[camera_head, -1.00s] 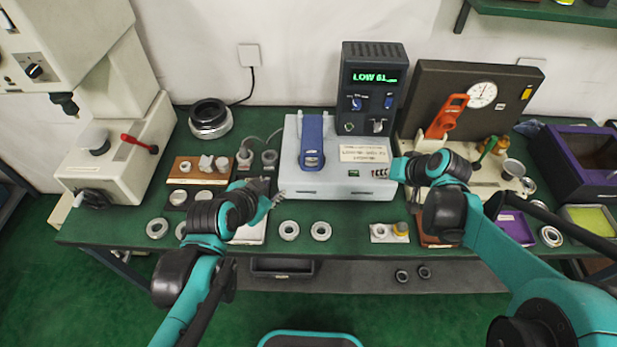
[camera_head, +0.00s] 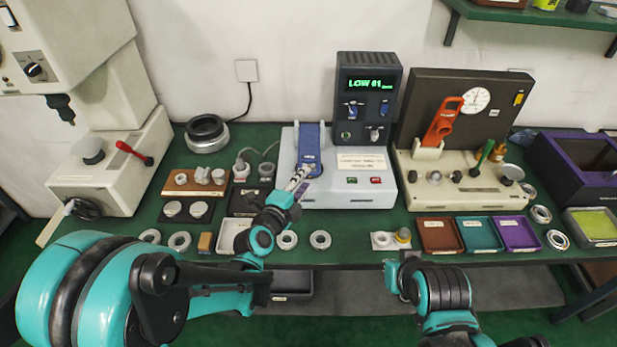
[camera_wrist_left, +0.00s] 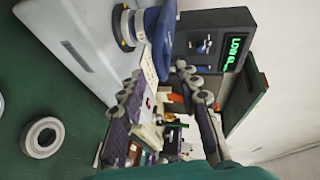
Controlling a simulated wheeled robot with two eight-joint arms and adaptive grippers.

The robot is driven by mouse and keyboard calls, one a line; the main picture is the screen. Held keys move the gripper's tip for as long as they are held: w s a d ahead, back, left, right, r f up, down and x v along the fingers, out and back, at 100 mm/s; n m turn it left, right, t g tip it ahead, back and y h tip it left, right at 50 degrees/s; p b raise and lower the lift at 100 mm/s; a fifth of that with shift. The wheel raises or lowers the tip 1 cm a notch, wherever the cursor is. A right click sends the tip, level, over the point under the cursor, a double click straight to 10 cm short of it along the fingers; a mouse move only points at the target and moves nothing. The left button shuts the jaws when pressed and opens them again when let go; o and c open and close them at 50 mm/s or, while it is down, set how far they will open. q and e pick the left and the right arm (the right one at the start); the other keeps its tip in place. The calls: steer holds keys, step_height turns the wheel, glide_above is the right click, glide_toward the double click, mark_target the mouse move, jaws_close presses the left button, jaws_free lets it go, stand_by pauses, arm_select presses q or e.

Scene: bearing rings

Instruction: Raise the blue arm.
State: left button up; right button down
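The blue arm (camera_head: 310,140) lies on top of the light grey tester box (camera_head: 350,190), its lower end toward me. It also shows in the left wrist view (camera_wrist_left: 166,42), just beyond my fingertips. My left gripper (camera_head: 303,178) is at the near end of the blue arm; in the left wrist view its two fingers (camera_wrist_left: 162,82) are spread apart with nothing clearly held between them. I cannot tell whether a finger touches the blue arm. My right gripper (camera_head: 395,278) is low at the table's front edge, away from the tester; its fingers are not clear.
A dark display unit (camera_head: 366,100) reading "LOW 61" stands behind the tester. A dial gauge fixture with an orange lever (camera_head: 441,122) is to the right. Coloured trays (camera_head: 478,235) and loose rings (camera_head: 320,240) line the front. A white press (camera_head: 110,170) stands at left.

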arm_select(q)
steer(key=shift+b+x, duration=0.5)
steer(key=shift+x, duration=1.75)
jaws_close()
